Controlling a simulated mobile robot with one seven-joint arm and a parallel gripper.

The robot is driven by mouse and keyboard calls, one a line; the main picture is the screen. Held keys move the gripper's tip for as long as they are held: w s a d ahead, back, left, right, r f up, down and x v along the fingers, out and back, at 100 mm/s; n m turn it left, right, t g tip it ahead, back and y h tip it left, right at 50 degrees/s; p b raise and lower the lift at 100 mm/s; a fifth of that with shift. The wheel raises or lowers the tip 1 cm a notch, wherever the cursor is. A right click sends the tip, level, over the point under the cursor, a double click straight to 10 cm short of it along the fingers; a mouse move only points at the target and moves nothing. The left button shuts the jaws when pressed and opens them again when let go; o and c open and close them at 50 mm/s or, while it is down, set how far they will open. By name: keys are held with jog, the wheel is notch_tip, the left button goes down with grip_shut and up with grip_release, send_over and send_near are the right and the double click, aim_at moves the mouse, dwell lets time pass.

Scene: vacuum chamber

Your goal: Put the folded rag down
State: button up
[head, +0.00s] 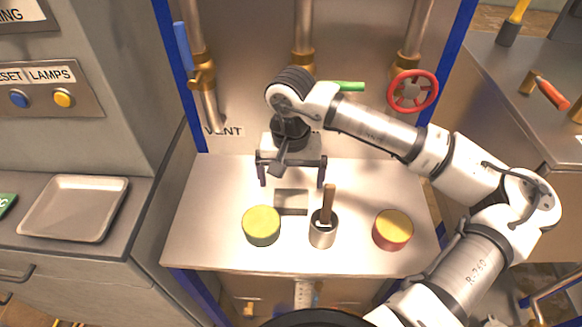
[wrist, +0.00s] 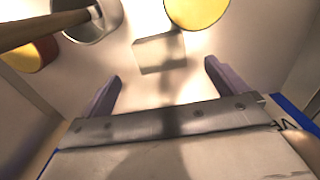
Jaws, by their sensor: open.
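A small flat grey rectangle, which looks like the folded rag (head: 291,197), lies on the pale bench top (head: 215,200), behind and between the yellow-topped tin and the metal cup. In the wrist view the rag (wrist: 158,53) is beyond my fingertips, with a shadow across part of it. My gripper (head: 292,178) is open, with its fingers spread wide and pointing down at the bench. The wrist view shows nothing between the fingers (wrist: 163,72). My gripper appears to be above the rag and apart from it.
A yellow-green tin (head: 261,226), a metal cup (head: 322,236) with a wooden handle (head: 328,202) standing in it, and a red tin with a yellow top (head: 393,230) stand along the front. Pipes and a red valve wheel (head: 411,91) are behind. An empty tray (head: 74,208) sits left.

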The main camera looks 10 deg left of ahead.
aim_at(291, 198)
jog(key=shift+r+b, duration=0.4)
jog(key=shift+r, duration=2)
